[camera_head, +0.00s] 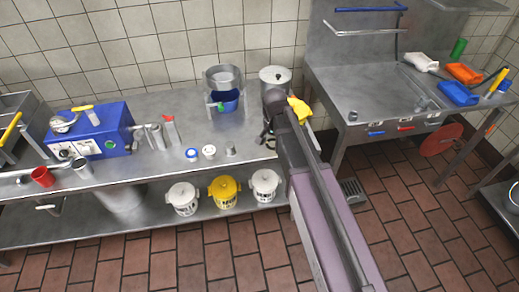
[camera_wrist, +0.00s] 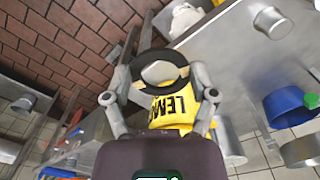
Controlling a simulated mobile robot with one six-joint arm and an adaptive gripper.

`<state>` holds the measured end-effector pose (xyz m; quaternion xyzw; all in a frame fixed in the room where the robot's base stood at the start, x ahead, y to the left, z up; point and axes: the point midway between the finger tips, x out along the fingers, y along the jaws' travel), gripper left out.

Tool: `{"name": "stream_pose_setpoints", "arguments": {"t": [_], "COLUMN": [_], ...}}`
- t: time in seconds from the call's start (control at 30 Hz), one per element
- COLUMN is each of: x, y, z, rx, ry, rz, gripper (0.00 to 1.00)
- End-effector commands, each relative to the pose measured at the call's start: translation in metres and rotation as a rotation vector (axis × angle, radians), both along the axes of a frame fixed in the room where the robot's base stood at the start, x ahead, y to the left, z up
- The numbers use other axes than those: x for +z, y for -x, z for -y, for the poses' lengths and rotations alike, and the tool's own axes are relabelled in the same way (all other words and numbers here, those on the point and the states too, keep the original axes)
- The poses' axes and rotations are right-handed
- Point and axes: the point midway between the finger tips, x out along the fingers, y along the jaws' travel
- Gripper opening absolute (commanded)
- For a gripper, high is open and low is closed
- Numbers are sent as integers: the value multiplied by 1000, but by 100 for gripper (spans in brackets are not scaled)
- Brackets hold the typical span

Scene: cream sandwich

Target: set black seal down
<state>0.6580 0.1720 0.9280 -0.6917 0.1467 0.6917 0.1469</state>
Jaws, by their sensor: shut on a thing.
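The black seal (camera_wrist: 140,63) is a dark ring between the two fingers of my gripper (camera_wrist: 163,88) in the wrist view. The fingers are closed in on it from both sides. A yellow piece with black letters reading "LEM" (camera_wrist: 172,108) shows close behind the ring, and a grey-beige patch fills part of the ring's opening. I cannot tell whether these are joined to the seal. In the head view, my gripper (camera_head: 272,118) is over the right end of the long steel counter (camera_head: 250,140). A yellow piece (camera_head: 299,109) shows beside it; the seal cannot be made out there.
Small lidded jars (camera_head: 209,151) stand on the counter to the left. White and yellow buckets (camera_head: 224,191) sit on the lower shelf. The counter's front edge is close.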

Motion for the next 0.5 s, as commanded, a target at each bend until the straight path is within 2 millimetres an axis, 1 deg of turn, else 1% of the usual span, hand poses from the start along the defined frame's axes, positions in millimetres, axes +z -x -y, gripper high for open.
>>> {"name": "stream_pose_setpoints", "arguments": {"t": [0.03, 0.17, 0.5], "x": [-8, -25, -81], "y": [1, 4, 15], "z": [-2, -10, -36], "rx": [10, 46, 184], "ry": [0, 0, 1], "rz": [0, 0, 0], "gripper": [55, 55, 55]}}
